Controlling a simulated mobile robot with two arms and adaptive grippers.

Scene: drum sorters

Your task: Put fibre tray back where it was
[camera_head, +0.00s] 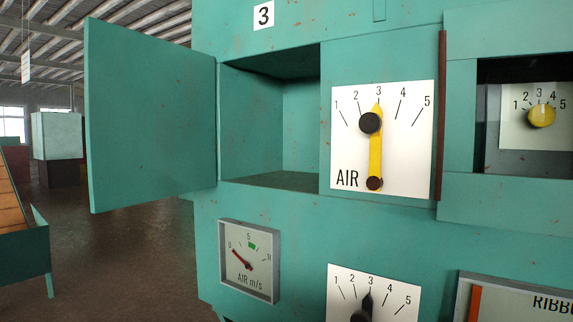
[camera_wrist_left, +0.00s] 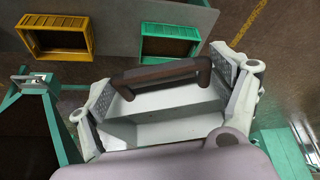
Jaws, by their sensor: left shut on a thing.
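In the left wrist view, my left gripper (camera_wrist_left: 165,82) has its two fingers at either end of a brown handle and is shut on it. The handle belongs to a pale grey, angled tray body (camera_wrist_left: 165,133), which I take to be the fibre tray. Its near part is hidden behind my gripper. Neither gripper shows in the head view. There, an open compartment (camera_head: 297,125) in the green machine is empty as far as I see. Its door (camera_head: 150,115) stands swung open to the left. My right gripper is in no view.
An AIR dial plate with a yellow lever (camera_head: 376,150) is right of the compartment, and an air gauge (camera_head: 249,261) is below. In the left wrist view, a yellow crate (camera_wrist_left: 58,50) and a green crate (camera_wrist_left: 168,47) lie beyond the tray. Floor shows at the left.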

